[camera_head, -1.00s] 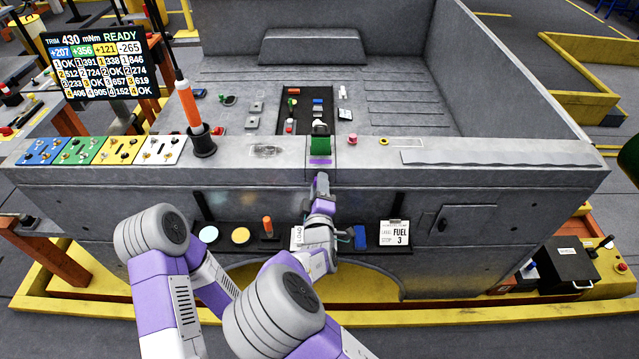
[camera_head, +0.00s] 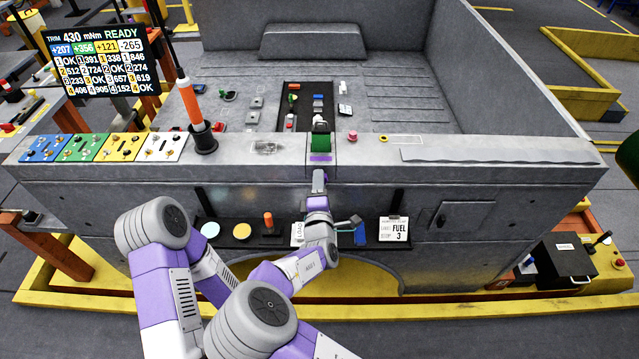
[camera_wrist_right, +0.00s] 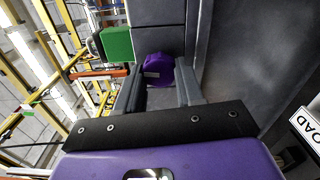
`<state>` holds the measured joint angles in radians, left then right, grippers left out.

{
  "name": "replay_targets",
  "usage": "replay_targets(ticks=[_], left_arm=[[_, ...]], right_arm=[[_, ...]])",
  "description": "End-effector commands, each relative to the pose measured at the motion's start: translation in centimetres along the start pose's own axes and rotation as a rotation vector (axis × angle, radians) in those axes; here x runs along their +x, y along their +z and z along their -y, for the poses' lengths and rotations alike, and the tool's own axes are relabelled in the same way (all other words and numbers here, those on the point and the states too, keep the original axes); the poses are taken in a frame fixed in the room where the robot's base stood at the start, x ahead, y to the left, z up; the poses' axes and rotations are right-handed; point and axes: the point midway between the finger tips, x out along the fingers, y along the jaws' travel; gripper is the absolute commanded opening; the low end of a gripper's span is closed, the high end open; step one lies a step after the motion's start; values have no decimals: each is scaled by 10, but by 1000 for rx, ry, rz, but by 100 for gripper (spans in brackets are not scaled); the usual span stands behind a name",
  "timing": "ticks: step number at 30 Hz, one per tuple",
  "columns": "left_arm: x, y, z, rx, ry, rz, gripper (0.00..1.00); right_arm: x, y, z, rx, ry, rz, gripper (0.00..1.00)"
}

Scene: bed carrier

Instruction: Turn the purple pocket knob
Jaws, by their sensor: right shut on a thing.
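The purple knob (camera_wrist_right: 159,70) shows in the right wrist view as a rounded purple piece with a small pale mark, against a dark grey surface. My right gripper (camera_wrist_right: 160,85) has a finger on each side of it and is shut on it. In the head view my right gripper (camera_head: 319,180) is at the front wall of the grey carrier (camera_head: 400,185), just below the top rim; its fingertips and the knob are hard to make out there. My left gripper is not in view.
A dark shelf below holds round discs, an orange-handled piece (camera_head: 268,220), a blue item (camera_head: 360,235) and a FUEL card (camera_head: 394,229). An orange stick (camera_head: 190,105) stands on the rim at left. A readout screen (camera_head: 100,65) hangs behind.

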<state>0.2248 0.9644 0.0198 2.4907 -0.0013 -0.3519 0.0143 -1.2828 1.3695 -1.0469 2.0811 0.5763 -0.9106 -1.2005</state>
Motion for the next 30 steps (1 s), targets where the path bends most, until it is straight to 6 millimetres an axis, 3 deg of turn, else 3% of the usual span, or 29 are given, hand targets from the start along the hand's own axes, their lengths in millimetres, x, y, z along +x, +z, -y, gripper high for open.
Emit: replay_targets(ticks=[8,9,14,23,30], left_arm=[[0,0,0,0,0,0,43],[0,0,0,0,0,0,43],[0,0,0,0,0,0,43],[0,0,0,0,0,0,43],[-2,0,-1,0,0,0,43]], right_arm=[[0,0,0,0,0,1,6],[0,0,0,0,0,1,38],[0,0,0,1,0,1,63],[-2,0,0,1,0,0,63],[-33,-1,-1,0,-1,-2,63]])
